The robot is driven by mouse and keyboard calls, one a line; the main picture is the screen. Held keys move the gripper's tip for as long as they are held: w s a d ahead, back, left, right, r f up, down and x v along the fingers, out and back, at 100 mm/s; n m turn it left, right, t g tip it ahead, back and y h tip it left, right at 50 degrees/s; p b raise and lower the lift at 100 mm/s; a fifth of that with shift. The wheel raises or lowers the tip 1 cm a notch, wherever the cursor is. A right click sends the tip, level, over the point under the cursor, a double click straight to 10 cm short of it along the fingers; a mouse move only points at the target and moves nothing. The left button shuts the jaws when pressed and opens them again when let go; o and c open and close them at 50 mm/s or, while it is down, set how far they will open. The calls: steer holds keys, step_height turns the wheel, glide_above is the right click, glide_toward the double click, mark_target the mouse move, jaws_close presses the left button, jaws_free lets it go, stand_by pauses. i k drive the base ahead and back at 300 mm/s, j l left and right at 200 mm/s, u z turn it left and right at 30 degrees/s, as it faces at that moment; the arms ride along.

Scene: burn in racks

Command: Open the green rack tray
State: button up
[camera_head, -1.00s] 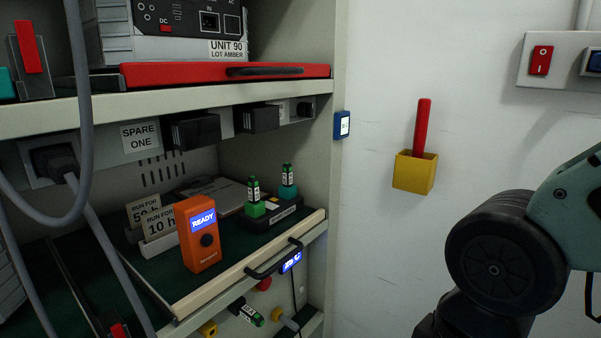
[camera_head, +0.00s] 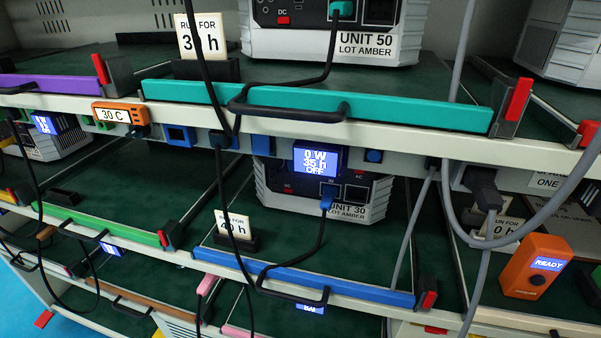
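The green rack tray (camera_head: 125,233) is on the lower shelf level at the left. Its green front bar carries a dark handle (camera_head: 82,232) and appears roughly in line with the shelf edge. A red-tipped latch (camera_head: 165,238) stands at the bar's right end. A black cable hangs near the handle. The teal-fronted tray (camera_head: 390,108) is a different tray, up at the centre, with its own black handle. My gripper is not in view.
The blue tray (camera_head: 350,286) is right of the green one, with a unit labelled UNIT 30 (camera_head: 348,212) behind it. A purple tray (camera_head: 50,83) is above left. Black and grey cables hang across the fronts. An orange READY device (camera_head: 535,265) stands at right.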

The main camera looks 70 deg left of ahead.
mark_target(131, 194)
steer(key=u, duration=1.6)
steer(key=i+u, duration=0.1)
steer(key=u, duration=0.85)
steer(key=i+u, duration=0.15)
steer(key=u, duration=0.3)
steer(key=l+u, duration=0.1)
steer(key=u, duration=0.4)
steer(key=i+l+u, duration=0.1)
steer(key=i+l, duration=0.15)
steer(key=l, duration=0.1)
